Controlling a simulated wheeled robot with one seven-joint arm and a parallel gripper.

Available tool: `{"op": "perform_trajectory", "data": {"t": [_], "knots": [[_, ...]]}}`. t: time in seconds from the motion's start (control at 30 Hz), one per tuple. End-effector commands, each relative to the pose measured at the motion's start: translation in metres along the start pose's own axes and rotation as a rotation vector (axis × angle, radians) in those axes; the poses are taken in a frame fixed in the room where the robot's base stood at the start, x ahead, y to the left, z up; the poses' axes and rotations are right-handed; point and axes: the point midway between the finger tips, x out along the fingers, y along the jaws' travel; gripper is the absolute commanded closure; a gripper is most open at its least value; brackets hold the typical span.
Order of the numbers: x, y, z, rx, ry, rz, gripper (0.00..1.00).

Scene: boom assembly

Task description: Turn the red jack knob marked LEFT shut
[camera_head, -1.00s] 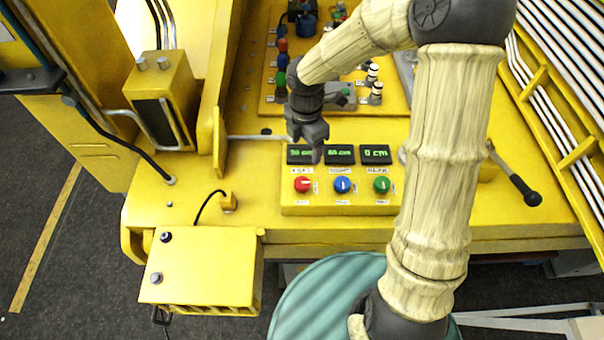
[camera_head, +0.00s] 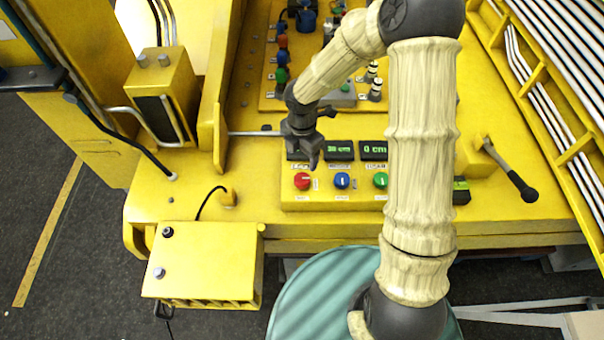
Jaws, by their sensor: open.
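The red knob (camera_head: 302,181) is at the left end of the lower yellow panel (camera_head: 335,203), in a row with a blue knob (camera_head: 342,181) and a green knob (camera_head: 381,180). Its pale pointer mark looks roughly sideways. The small label above it is partly covered and hard to read. My gripper (camera_head: 313,163) is open and points down just above and behind the red knob, apart from it as far as I can tell. It hides most of the left display. The middle display (camera_head: 339,150) and the right display (camera_head: 374,151) show green digits.
Behind stands a panel of coloured connectors and knobs (camera_head: 282,75). A black-handled lever (camera_head: 522,187) is at the right, and a yellow box (camera_head: 203,262) juts out at the front left. My arm covers the right end of the lower panel.

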Motion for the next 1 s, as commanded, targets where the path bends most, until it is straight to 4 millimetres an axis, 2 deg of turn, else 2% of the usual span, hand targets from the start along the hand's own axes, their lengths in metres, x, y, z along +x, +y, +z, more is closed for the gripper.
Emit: {"op": "perform_trajectory", "data": {"t": [0.4, 0.6, 0.77, 1.0], "knots": [[0.073, -0.001, -0.001, -0.003, 0.001, -0.004, 0.34], [0.099, 0.0, -0.001, -0.002, 0.0, -0.001, 0.34], [0.108, 0.0, 0.0, 0.001, 0.0, 0.0, 0.34], [0.109, 0.0, 0.0, 0.001, 0.0, 0.001, 0.34]]}}
